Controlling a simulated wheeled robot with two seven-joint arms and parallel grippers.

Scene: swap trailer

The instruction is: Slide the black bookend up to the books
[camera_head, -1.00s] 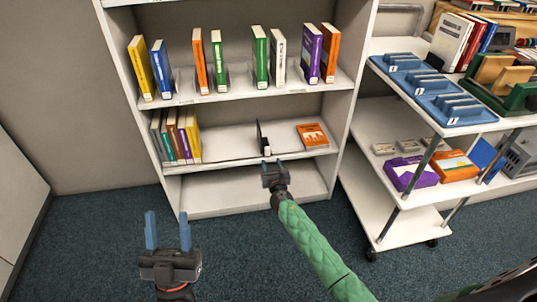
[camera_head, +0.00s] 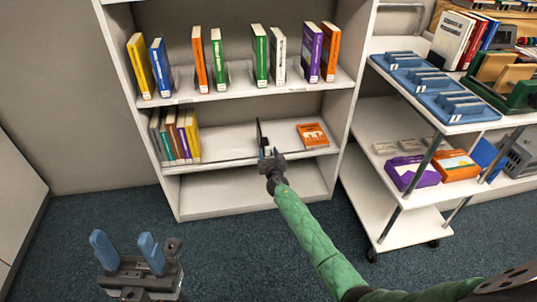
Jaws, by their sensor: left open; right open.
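The black bookend (camera_head: 260,134) stands upright on the middle shelf. A gap of bare shelf (camera_head: 228,142) lies between it and the row of books (camera_head: 175,137) at the shelf's left end. My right gripper (camera_head: 269,155) is open at the shelf's front edge, just in front of the bookend, and covers its lower part. I cannot tell whether they touch. My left gripper (camera_head: 124,248) is open and empty, low at the left, over the floor and away from the shelf.
An orange book (camera_head: 312,135) lies flat to the right of the bookend. The upper shelf holds several upright books, such as a yellow one (camera_head: 141,66). The bottom shelf (camera_head: 240,192) is empty. A white cart (camera_head: 400,225) with blue trays stands at the right.

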